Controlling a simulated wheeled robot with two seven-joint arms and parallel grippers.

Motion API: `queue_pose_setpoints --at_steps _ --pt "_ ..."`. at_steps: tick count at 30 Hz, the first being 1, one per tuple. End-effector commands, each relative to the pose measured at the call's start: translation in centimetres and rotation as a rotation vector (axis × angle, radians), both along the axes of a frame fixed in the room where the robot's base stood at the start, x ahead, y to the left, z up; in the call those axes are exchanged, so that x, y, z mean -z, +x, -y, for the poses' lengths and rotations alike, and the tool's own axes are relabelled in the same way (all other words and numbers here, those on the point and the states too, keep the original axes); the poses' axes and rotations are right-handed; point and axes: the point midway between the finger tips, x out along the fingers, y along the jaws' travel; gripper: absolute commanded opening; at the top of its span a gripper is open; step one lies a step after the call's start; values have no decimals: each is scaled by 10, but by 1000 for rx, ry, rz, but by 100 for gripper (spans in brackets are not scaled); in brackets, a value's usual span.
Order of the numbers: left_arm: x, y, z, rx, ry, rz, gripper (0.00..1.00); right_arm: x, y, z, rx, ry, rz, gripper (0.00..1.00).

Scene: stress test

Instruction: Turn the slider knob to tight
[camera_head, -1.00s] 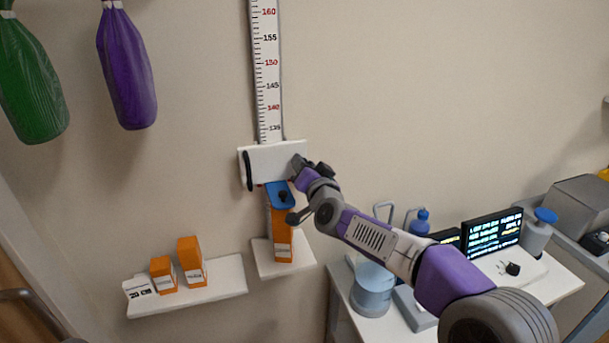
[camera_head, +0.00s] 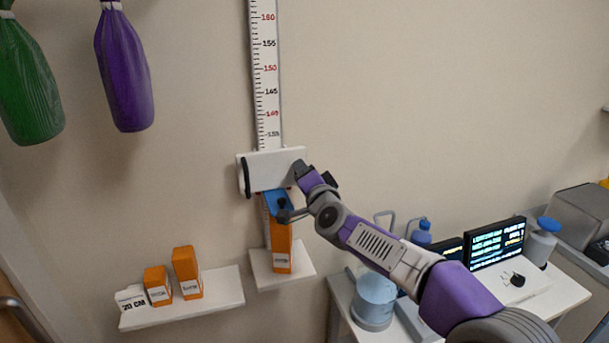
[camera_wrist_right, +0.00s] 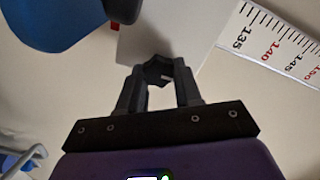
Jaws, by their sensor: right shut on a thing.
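The white slider block (camera_head: 272,170) sits on the wall at the lower end of a vertical ruler (camera_head: 265,85) with black and red numbers. A black part (camera_head: 245,178) stands at its left end. My right gripper (camera_head: 301,168) is at the slider's right end. In the right wrist view, the gripper (camera_wrist_right: 158,78) is shut on a small dark knob (camera_wrist_right: 158,71) in front of the white slider face (camera_wrist_right: 170,35). The knob is mostly hidden by the fingers in the head view. I cannot read any tight marking. My left gripper is not in view.
An orange box (camera_head: 281,250) with a blue top stands on a small shelf below the slider. Smaller orange boxes (camera_head: 187,273) stand on a shelf (camera_head: 215,296) at lower left. Purple (camera_head: 125,80) and green (camera_head: 28,85) bags hang at upper left. A desk with screens (camera_head: 495,240) is at right.

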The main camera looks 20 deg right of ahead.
Motion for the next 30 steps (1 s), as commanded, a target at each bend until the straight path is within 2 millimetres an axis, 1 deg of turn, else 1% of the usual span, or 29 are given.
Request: queue_pose_setpoints --at_steps 6,7,9,12,19,22,26,30 --pt "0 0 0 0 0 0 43 0 0 0 0 4 -1 3" --pt "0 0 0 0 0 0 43 0 0 0 0 4 -1 35" --pt "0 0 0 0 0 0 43 0 0 0 0 3 0 46" --pt "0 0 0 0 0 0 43 0 0 0 0 2 0 59" --pt "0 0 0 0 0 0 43 0 0 0 0 1 0 59" --pt "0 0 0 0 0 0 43 0 -3 0 1 1 0 59" --pt "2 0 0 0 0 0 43 -1 -18 1 0 1 1 59" --pt "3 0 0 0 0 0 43 -1 -41 1 0 1 2 59"
